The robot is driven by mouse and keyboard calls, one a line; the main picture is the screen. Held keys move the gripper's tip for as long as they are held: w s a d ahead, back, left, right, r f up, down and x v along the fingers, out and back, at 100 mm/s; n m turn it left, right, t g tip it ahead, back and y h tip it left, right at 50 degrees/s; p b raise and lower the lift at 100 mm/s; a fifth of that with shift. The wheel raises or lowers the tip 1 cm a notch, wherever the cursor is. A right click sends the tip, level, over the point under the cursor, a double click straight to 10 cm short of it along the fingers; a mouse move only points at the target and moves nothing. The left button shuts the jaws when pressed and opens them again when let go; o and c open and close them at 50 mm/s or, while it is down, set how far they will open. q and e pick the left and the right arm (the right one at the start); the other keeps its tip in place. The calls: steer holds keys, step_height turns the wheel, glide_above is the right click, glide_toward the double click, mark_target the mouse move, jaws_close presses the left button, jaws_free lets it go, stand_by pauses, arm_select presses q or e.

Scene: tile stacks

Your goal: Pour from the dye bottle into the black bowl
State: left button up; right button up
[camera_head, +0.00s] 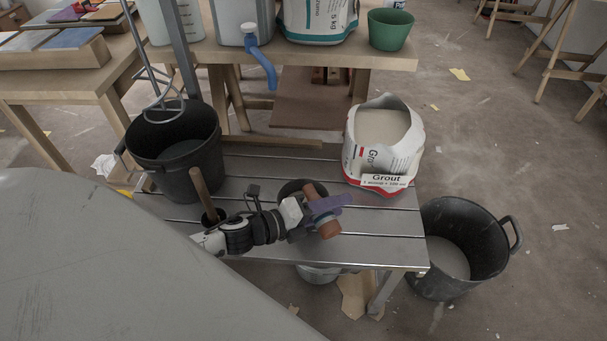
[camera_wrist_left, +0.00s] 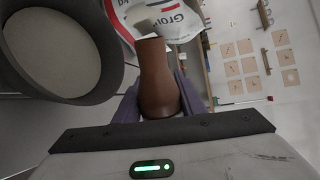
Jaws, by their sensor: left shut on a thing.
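The dye bottle is brown-orange (camera_head: 329,228) and is gripped between the purple fingers of my left gripper (camera_head: 325,208), above the metal bench. It also shows in the left wrist view (camera_wrist_left: 157,80), between both fingers, with its narrower neck pointing up in that picture. In the head view it lies at a slant; I cannot tell its exact tilt, and no stream of dye shows. The black bowl (camera_head: 290,187) is on the bench just behind the gripper, mostly hidden by it. A dark round vessel with a pale inside (camera_wrist_left: 98,25) fills the wrist view's upper left. My right gripper is not in view.
The slatted metal bench (camera_head: 385,250) carries a grout bag (camera_head: 383,150), a large black bucket (camera_head: 190,180) with a mixer and a small pot with a wooden handle (camera_head: 202,190). Another black bucket (camera_head: 425,265) stands on the floor at right. The bench's front right is clear.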

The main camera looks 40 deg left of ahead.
arm_select(q)
steer(key=shift+r+n+p, duration=0.55)
steer(key=shift+n+p, duration=0.15)
steer(key=shift+p, duration=0.4)
steer(key=shift+a+f+n+h, duration=0.1)
steer(key=shift+f+n+h, duration=0.1)
steer(key=shift+n+h, duration=0.25)
stand_by(1.0)
steer(key=shift+w+f+n+g, duration=0.1)
steer(key=shift+f+n+g, duration=0.15)
steer(key=shift+n, duration=0.2)
steer(key=shift+c, duration=0.2)
stand_by(0.9)
steer(key=shift+a+f+n+h, duration=0.1)
steer(key=shift+a+n+h, duration=0.05)
steer(key=shift+n+h, duration=0.3)
stand_by(0.8)
steer(key=shift+w+a+r+n+g+p, duration=0.15)
steer(key=shift+r+n+g+p, duration=0.1)
steer(key=shift+r+n+p, duration=0.25)
stand_by(0.9)
steer(key=shift+a+r+n+h+p, duration=0.2)
steer(key=shift+n+h+p, duration=0.1)
steer(key=shift+n, duration=0.25)
stand_by(0.7)
